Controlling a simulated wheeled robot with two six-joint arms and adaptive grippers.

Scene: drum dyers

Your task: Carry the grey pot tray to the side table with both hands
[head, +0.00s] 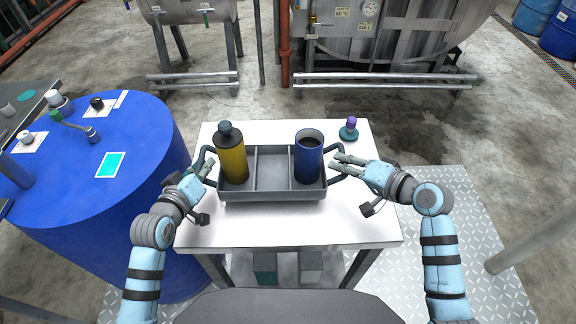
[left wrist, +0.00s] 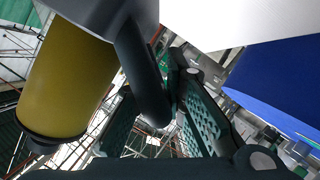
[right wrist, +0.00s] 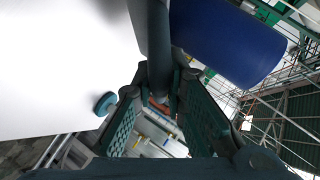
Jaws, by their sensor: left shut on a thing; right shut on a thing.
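The grey pot tray (head: 272,190) is over the white table (head: 300,229) in the head view; I cannot tell whether it touches the top. A yellow bottle with a dark cap (head: 233,158) stands in its left compartment and a blue pot (head: 308,160) in its right one. The middle compartment looks empty. My left gripper (head: 210,165) is shut on the tray's left handle (left wrist: 146,75). My right gripper (head: 337,164) is shut on the right handle (right wrist: 158,50). Both wrist views show a dark handle bar between the fingers.
A blue drum (head: 140,150) stands close on the left with small items on top. A teal and purple object (head: 349,129) sits at the table's back right corner. Metal tanks (head: 385,30) stand behind. The table's front strip is clear.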

